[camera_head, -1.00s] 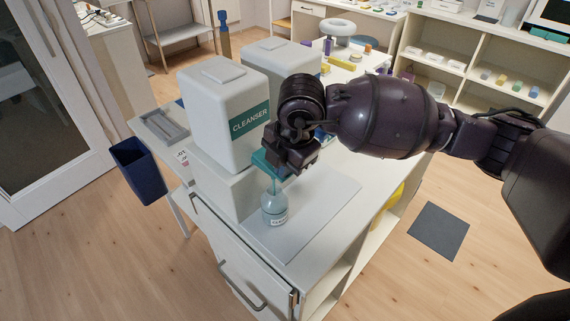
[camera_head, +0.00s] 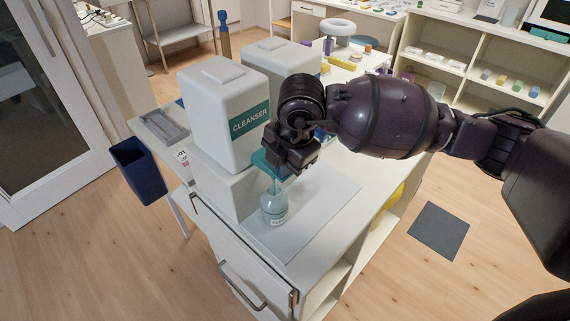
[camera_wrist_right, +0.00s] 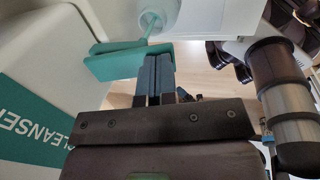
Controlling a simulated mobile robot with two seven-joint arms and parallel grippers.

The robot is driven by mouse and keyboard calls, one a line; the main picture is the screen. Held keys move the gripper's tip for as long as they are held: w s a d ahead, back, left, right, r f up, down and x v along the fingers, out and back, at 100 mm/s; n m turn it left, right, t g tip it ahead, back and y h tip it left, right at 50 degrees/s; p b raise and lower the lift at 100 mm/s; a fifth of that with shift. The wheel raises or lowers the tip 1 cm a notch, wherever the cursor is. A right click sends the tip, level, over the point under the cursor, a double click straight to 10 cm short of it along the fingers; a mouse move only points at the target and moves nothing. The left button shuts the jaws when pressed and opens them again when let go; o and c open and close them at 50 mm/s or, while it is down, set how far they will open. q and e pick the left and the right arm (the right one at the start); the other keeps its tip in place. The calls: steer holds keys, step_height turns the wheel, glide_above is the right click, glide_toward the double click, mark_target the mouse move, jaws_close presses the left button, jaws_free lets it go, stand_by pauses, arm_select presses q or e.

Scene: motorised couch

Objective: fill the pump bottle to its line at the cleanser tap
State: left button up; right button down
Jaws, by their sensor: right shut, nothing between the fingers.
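The white cleanser dispenser (camera_head: 222,105) stands on the counter with a green label. Its teal tap lever (camera_head: 262,160) sticks out at the front, and it also shows in the right wrist view (camera_wrist_right: 115,62). The pump bottle (camera_head: 274,208) stands upright on the counter below the tap, pale blue with a white label. My right gripper (camera_head: 290,168) is at the tap lever, fingers shut with nothing between them. In the right wrist view its fingertips (camera_wrist_right: 155,60) touch or nearly touch the lever. The bottle's fill line is too small to make out. My left gripper is not in view.
A second white dispenser (camera_head: 282,62) stands behind the first. A dark blue bin (camera_head: 138,170) hangs at the counter's left side. The counter top (camera_head: 325,195) right of the bottle is clear. A dark mat (camera_head: 438,230) lies on the floor.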

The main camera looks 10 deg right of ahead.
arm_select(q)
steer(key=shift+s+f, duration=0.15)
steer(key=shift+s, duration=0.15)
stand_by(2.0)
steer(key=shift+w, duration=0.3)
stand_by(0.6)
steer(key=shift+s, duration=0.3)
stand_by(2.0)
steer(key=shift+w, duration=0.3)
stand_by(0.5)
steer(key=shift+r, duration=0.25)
arm_select(e)
steer(key=shift+r, duration=0.1)
steer(key=shift+r+p, duration=0.45)
steer(key=shift+r, duration=0.2)
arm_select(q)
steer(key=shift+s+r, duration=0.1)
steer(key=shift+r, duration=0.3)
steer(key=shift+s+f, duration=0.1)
